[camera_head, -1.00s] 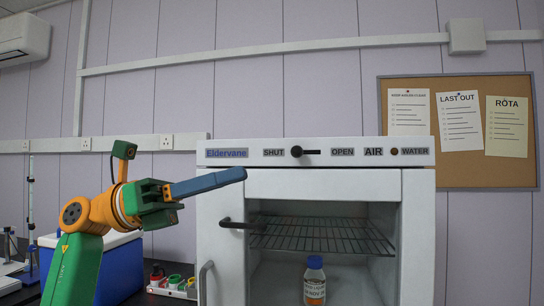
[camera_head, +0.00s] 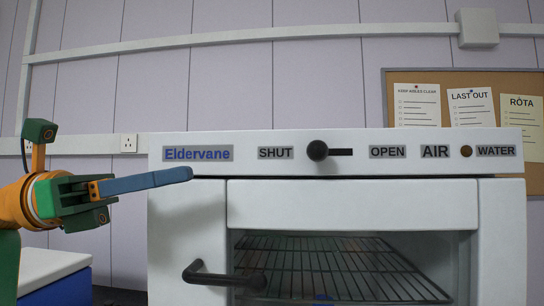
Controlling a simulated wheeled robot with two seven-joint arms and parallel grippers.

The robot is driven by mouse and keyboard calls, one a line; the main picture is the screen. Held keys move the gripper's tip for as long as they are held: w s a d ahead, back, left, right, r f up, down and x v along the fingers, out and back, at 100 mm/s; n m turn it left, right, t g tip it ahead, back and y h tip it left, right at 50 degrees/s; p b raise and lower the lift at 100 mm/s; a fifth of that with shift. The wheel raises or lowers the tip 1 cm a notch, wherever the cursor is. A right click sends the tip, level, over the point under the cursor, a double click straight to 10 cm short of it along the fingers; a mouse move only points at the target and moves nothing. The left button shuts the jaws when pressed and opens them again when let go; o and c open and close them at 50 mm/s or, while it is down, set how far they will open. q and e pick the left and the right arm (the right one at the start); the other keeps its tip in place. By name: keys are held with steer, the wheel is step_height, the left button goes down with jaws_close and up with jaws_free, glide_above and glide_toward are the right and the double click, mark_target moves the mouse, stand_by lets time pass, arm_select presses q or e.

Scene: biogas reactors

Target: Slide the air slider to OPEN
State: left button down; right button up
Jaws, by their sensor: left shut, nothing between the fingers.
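The air slider (camera_head: 317,151) is a round black knob at the left end of a short dark slot, on the white top panel of the incubator-like cabinet (camera_head: 380,205). It sits just right of the SHUT label (camera_head: 276,153), and the OPEN label (camera_head: 387,152) is past the slot's right end. The AIR label (camera_head: 435,151) is further right. My left gripper (camera_head: 188,174) is shut and empty, its blue fingers pointing right below the Eldervane label, well left of the knob and apart from it. My right gripper is not in view.
A black handle (camera_head: 222,277) juts out at the cabinet's lower front. A wire rack (camera_head: 335,265) shows inside the open chamber. A noticeboard (camera_head: 470,80) hangs behind. The space before the panel is clear.

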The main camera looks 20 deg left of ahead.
arm_select(q)
glide_toward(314, 158)
steer(key=x, duration=0.2)
steer(key=p+x, duration=0.1)
steer(key=x, duration=0.1)
steer(key=r+p+x, duration=0.1)
steer(key=x, duration=0.1)
steer(key=shift+w+a, duration=0.25)
steer(key=shift+a, duration=0.05)
steer(key=shift+w+d+f, duration=0.1)
steer(key=shift+w+d, duration=0.1)
steer(key=shift+d, duration=0.05)
steer(key=d, duration=0.2)
steer(key=w+d, duration=0.1)
steer(key=d, duration=0.1)
